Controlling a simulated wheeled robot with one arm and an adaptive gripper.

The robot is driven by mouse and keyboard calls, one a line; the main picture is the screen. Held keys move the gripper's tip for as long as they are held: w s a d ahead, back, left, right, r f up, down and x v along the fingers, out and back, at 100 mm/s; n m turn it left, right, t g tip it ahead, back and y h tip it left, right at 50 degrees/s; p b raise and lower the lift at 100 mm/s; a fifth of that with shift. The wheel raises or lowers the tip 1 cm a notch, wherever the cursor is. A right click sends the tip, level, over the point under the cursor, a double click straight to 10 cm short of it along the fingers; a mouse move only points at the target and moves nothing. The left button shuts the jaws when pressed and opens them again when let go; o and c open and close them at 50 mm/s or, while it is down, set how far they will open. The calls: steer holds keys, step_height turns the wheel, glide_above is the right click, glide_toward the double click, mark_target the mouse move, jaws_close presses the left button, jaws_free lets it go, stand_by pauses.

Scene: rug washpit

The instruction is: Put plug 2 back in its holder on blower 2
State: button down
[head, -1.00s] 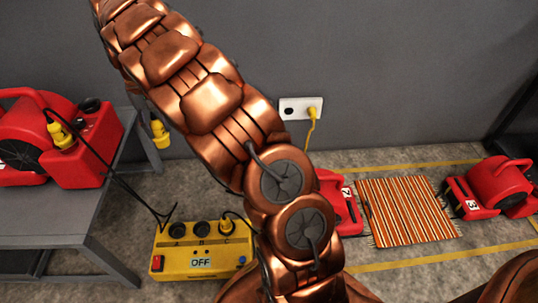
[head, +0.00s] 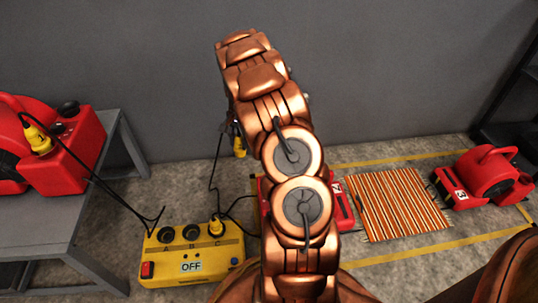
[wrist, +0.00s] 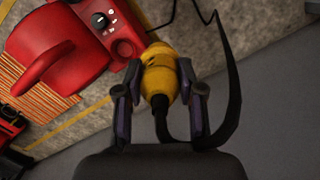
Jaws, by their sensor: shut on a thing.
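My gripper (wrist: 160,90) is shut on a yellow plug (wrist: 158,66), with a finger on each side and its black cord trailing back past the right finger. In the head view the plug (head: 239,148) hangs just left of my arm, which hides most of the gripper. Blower 2 (head: 341,205) is a red unit on the floor, mostly hidden behind my arm. In the wrist view a red blower (wrist: 62,55) with a handle and a dark knob, seemingly blower 2, lies ahead and left of the plug, apart from it.
A yellow power box (head: 205,252) reads OFF and has a plug in socket C. A red blower (head: 70,160) with its own yellow plug stands on a grey table (head: 60,215) at left. A striped rug (head: 395,205) and blower 3 (head: 485,178) are at right.

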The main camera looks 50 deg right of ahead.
steer(key=s+d+f+m, duration=0.5)
steer(key=s+d+f, duration=0.2)
steer(key=d+f, duration=0.1)
step_height(320, 180, down, 7)
steer(key=b, duration=0.4)
steer(key=shift+a+r, duration=0.15)
steer(key=shift+s+a+p, duration=0.1)
steer(key=shift+p, duration=0.5)
stand_by(1.0)
steer(key=shift+f, duration=1.75)
stand_by(0.4)
steer(key=c, duration=0.6)
jaws_free()
steer(key=shift+c, duration=0.2)
step_height(320, 180, up, 12)
steer(key=d, duration=0.1)
steer(key=shift+d, duration=0.25)
